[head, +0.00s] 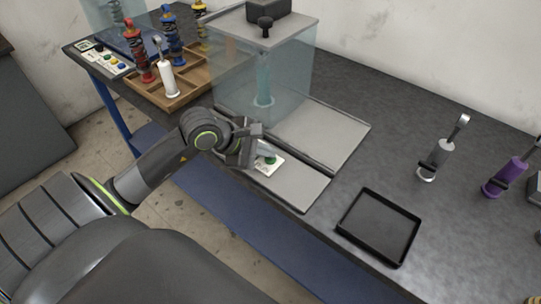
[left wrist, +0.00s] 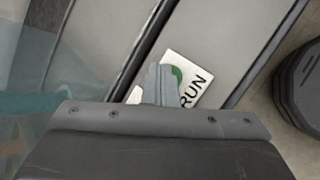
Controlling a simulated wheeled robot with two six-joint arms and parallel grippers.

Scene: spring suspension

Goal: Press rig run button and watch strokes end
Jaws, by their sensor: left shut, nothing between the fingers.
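The rig (head: 319,137) stands on the dark bench, with a glass-sided box (head: 231,88) and a teal cylinder (head: 264,80) inside it. A white plate with a green run button (head: 271,160) sits on the rig's front ledge. In the left wrist view the green button (left wrist: 177,74) is partly hidden behind my fingers, beside the letters "RUN". My left gripper (head: 262,152) is shut and empty, its fingertips over the button plate. I cannot tell whether the tips touch the button. My right gripper is not in view.
A black tray (head: 345,228) lies right of the rig. A wooden divided tray (head: 187,94) holds several shocks at the back left. A panel with coloured buttons (head: 109,62) is beyond it.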

